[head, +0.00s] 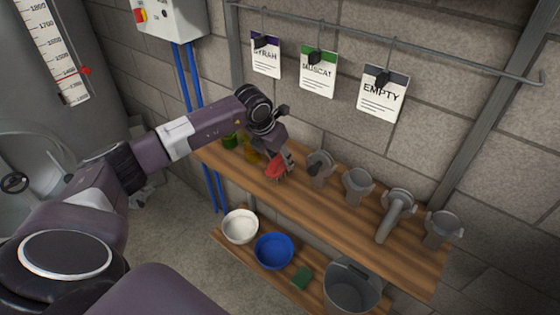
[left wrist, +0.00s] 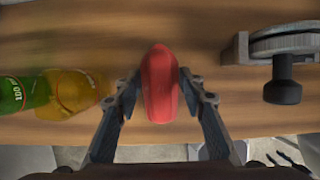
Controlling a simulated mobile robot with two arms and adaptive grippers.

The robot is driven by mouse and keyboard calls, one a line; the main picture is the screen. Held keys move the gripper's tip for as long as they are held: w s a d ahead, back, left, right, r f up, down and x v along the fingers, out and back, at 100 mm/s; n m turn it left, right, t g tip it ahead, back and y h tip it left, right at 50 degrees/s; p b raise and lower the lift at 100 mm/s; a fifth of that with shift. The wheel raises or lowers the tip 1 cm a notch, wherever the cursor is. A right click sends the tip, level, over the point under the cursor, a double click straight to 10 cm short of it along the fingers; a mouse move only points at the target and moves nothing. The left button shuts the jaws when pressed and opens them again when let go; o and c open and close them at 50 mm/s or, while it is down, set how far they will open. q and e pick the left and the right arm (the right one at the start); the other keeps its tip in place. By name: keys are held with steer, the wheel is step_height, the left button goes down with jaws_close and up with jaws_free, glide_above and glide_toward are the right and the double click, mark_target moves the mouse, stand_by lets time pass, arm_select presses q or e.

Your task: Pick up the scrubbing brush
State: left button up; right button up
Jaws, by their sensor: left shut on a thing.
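The scrubbing brush (head: 275,169) shows as a small red body at the upper wooden shelf, left of the grey fittings. In the left wrist view the brush (left wrist: 160,85) stands lengthwise between the two fingers, its smooth red back facing the camera. My left gripper (head: 282,162) is shut on it, with a fingertip on each side, as the left wrist view also shows (left wrist: 160,84). The brush's bristles are hidden. I cannot tell whether it touches the shelf or is just above it. My right gripper is in neither view.
Several grey fittings (head: 357,186) line the upper shelf (head: 345,222) to the right. Below are a white bowl (head: 240,227), blue bowl (head: 274,251), green pad (head: 302,278) and bucket (head: 350,288). Tags hang above.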

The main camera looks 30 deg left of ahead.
mark_target(280, 155)
arm_select(q)
step_height(280, 155, up, 20)
steer(key=b, duration=0.4)
